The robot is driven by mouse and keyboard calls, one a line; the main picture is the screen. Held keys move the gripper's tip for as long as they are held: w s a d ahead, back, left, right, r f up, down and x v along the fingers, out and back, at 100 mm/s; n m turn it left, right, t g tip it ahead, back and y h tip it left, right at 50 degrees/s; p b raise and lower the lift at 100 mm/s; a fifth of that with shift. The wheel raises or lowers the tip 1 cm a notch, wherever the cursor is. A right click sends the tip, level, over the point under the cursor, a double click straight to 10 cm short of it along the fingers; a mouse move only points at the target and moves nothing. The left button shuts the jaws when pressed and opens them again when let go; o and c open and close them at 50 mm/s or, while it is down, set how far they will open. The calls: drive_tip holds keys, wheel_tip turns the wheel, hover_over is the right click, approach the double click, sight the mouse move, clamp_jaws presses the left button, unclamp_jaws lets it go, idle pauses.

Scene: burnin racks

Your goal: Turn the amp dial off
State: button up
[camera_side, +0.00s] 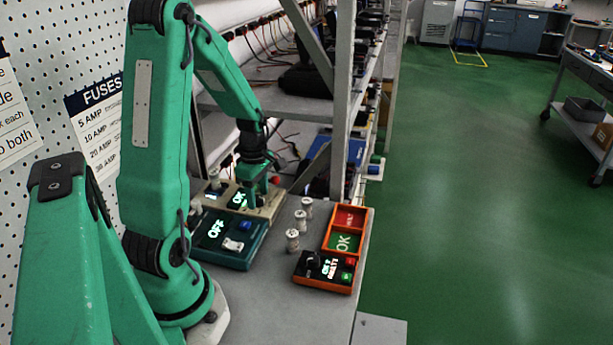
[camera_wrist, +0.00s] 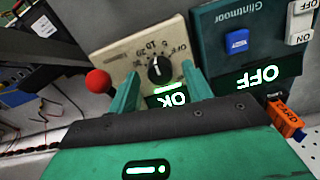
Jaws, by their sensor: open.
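The amp dial (camera_wrist: 158,69) is a black round knob on a beige box (camera_wrist: 118,56), with a lit green OK display (camera_wrist: 168,98) below it in the wrist view. Its white mark points roughly up, toward numbers rather than the OFF lettering at upper right. My gripper (camera_wrist: 161,82) is open, its two green fingers to either side of the dial's lower part; I cannot tell if they touch it. In the side view the beige box (camera_side: 267,209) is at the back of the bench, with my gripper (camera_side: 256,197) low over it, hiding the dial.
A red ball knob (camera_wrist: 98,81) is left of the beige box. A teal box (camera_side: 226,246) showing OFF stands close beside it. Several white spools (camera_side: 292,241), an orange two-part tray (camera_side: 347,229) and an orange-edged black box (camera_side: 322,271) stand to the right. The bench front is clear.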

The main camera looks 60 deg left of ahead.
drive_tip(key=shift+f, duration=0.2)
drive_tip(key=c, duration=1)
drive_tip(key=shift+o, duration=0.2)
drive_tip(key=shift+m, duration=0.5)
drive_tip(key=m, duration=1.1)
